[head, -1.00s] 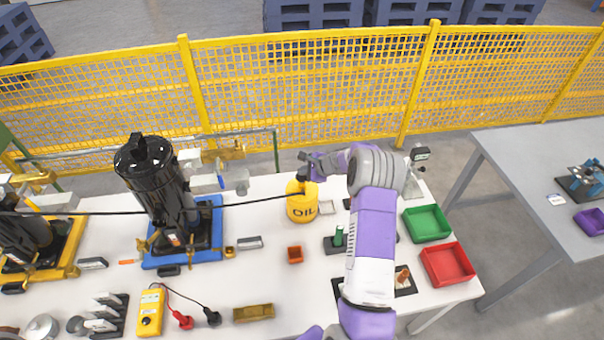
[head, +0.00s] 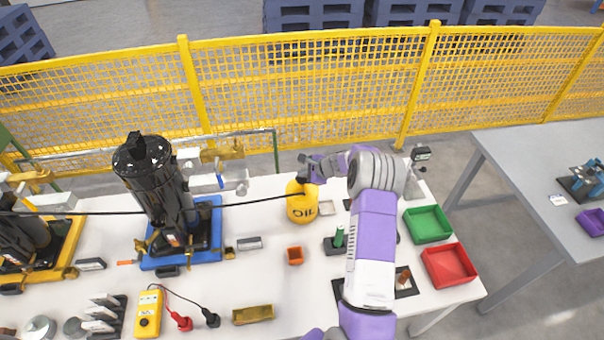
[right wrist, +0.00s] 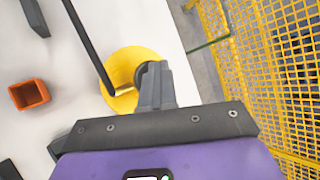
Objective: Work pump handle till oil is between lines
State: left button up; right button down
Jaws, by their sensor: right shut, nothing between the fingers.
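A yellow can marked OIL (head: 302,208) stands on the white table; it also shows from above in the right wrist view (right wrist: 128,66). A thin dark rod or hose (head: 252,202) runs to it from the left and ends at a brass-coloured piece on its top. My right gripper (head: 308,168) is shut and empty at the can's top. In the right wrist view its fingertips (right wrist: 152,75) are over the can, by a dark round part; I cannot tell whether they touch. Oil lines and a pump handle cannot be made out. My left gripper is not in view.
A black cylinder (head: 152,175) stands on a blue base (head: 212,240) to the left. An orange box (head: 295,256), green tray (head: 427,223), red tray (head: 448,265) and yellow meter (head: 149,312) are on the table. A yellow fence (head: 300,90) stands behind.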

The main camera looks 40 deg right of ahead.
aim_at(304, 179)
jog(key=shift+s+f, duration=0.1)
jog(key=shift+f, duration=0.2)
jog(key=shift+r+p, duration=1.3)
jog(key=shift+r, duration=0.85)
notch_tip(304, 179, up, 5)
jog(key=p, duration=0.3)
